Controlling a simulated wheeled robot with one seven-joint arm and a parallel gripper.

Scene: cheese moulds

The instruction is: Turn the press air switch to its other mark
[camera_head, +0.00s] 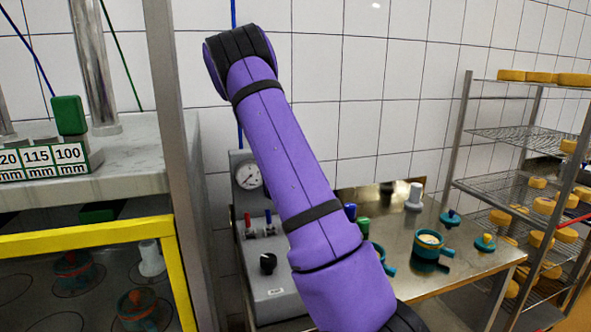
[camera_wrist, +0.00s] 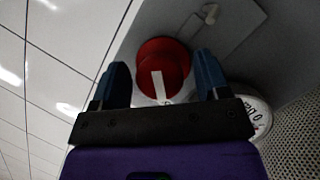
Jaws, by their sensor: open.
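A grey control box (camera_head: 279,287) stands behind my arm in the head view. It carries a black knob (camera_head: 268,263) above a small label too small to read, small red and blue levers (camera_head: 258,222) and a round white gauge (camera_head: 248,176). In the wrist view my gripper (camera_wrist: 160,75) is open, its two dark blue fingers apart. A round red part (camera_wrist: 163,56) with a white bar shows between and beyond the fingers; I cannot tell contact. Which part is the press air switch is not clear from the frames. My gripper is hidden in the head view.
A white gauge dial (camera_wrist: 254,118) lies close to the right of my gripper, beside a perforated surface (camera_wrist: 292,140). A metal post (camera_head: 165,120) and yellow-framed press (camera_head: 90,238) stand left. A steel table (camera_head: 455,262) with moulds and a cheese rack (camera_head: 462,130) stand right.

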